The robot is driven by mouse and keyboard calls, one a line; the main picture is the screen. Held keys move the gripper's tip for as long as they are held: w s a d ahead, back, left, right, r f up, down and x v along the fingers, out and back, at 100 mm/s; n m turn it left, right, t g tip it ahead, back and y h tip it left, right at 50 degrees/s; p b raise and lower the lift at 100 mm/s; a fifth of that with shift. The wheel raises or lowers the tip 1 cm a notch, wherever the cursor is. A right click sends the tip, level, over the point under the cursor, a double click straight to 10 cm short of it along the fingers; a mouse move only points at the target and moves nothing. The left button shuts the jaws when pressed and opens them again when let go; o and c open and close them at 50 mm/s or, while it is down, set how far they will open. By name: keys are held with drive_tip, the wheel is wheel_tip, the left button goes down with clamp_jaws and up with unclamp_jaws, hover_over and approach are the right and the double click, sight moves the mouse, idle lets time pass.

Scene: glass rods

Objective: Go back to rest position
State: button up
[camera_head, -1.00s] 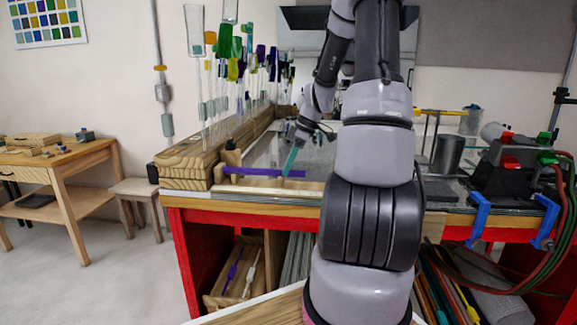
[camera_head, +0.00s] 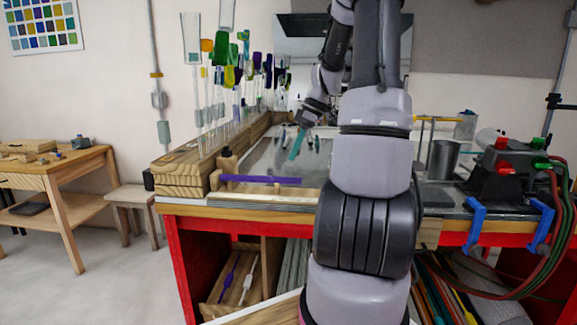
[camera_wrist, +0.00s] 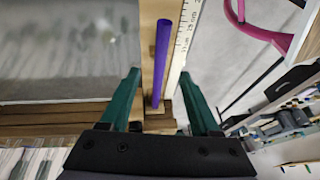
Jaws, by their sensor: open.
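My gripper (camera_head: 297,145) is in the head view above the far side of the bench top. Its teal fingers are apart, with nothing held. In the wrist view, my gripper (camera_wrist: 159,72) shows its two teal fingers spread wide on either side of a purple rod (camera_wrist: 163,45), which lies beyond them and apart from them. In the head view the purple rod (camera_head: 262,180) lies along the front left of the bench, on a wooden rest. A ruler (camera_wrist: 184,40) runs beside the rod in the wrist view.
A wooden rack (camera_head: 185,175) with upright glass rods stands at the left of the bench (camera_head: 440,228). A black burner (camera_head: 505,175) with red and green hoses sits at the right, near blue clamps (camera_head: 475,222). A metal cup (camera_head: 442,158) stands behind.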

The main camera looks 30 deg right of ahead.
drive_tip(key=shift+v, duration=1.45)
drive_tip(key=s+a+r+m+t+h, duration=0.1)
drive_tip(key=s+a+r+m+t, duration=0.2)
drive_tip(key=s+a+r+m, duration=0.3)
drive_tip(key=s+a+r+m+t+h, duration=0.1)
drive_tip(key=s+a+r+m+t, duration=0.1)
drive_tip(key=s+a+r+m, duration=0.4)
drive_tip(key=shift+s+a+r+m+t+h, duration=0.35)
drive_tip(key=shift+s+a+m, duration=1.05)
drive_tip(key=shift+s+a, duration=1.75)
drive_tip(key=shift+s+d, duration=0.2)
drive_tip(key=shift+d, duration=0.05)
